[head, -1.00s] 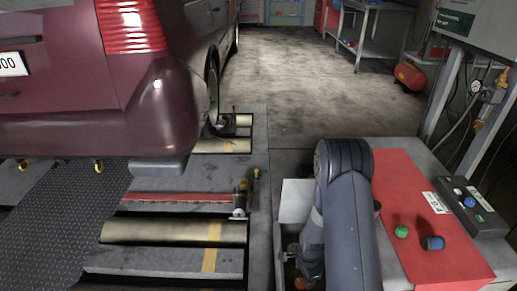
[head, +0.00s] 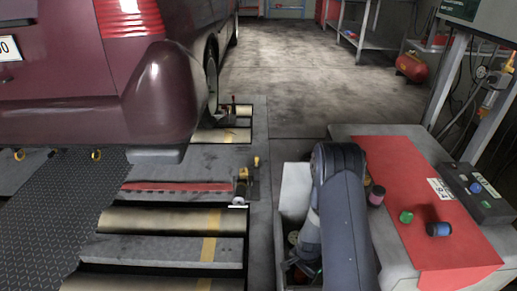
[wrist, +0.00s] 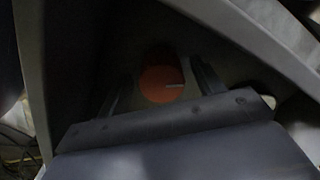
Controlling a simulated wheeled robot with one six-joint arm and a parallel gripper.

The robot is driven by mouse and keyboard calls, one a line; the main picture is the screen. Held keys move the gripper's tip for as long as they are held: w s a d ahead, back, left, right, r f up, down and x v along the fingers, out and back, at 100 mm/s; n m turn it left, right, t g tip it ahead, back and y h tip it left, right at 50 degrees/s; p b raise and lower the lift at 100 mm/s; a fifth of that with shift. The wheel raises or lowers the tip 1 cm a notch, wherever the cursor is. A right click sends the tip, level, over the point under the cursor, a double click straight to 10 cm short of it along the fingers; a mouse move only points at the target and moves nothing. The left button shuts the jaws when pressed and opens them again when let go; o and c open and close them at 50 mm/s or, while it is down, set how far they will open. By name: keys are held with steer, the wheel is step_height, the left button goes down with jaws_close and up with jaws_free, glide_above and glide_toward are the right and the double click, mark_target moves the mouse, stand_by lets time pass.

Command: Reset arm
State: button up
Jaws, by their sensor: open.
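My arm (head: 340,215) is bent down over a grey open bin (head: 296,185) beside the bench in the head view. My gripper is hidden there behind the arm and the bin wall. In the wrist view my gripper (wrist: 160,85) is open, with its two dark fingers apart. A round orange-red thing (wrist: 158,90) shows between and beyond the fingers, in the dark bin. I cannot tell how far it is from the fingertips, and nothing is seen gripped.
To the right, a bench with a red mat (head: 400,165) bears a green piece (head: 406,216), a blue can (head: 438,229), a red can (head: 376,195) and a control box (head: 478,190). A maroon car (head: 100,70) stands left over rollers (head: 170,220).

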steer(key=n+b, duration=0.1)
steer(key=n, duration=0.5)
steer(key=shift+n+b, duration=0.35)
steer(key=shift+n, duration=0.05)
step_height(320, 180, up, 11)
steer(key=p, duration=0.4)
steer(key=shift+f, duration=0.15)
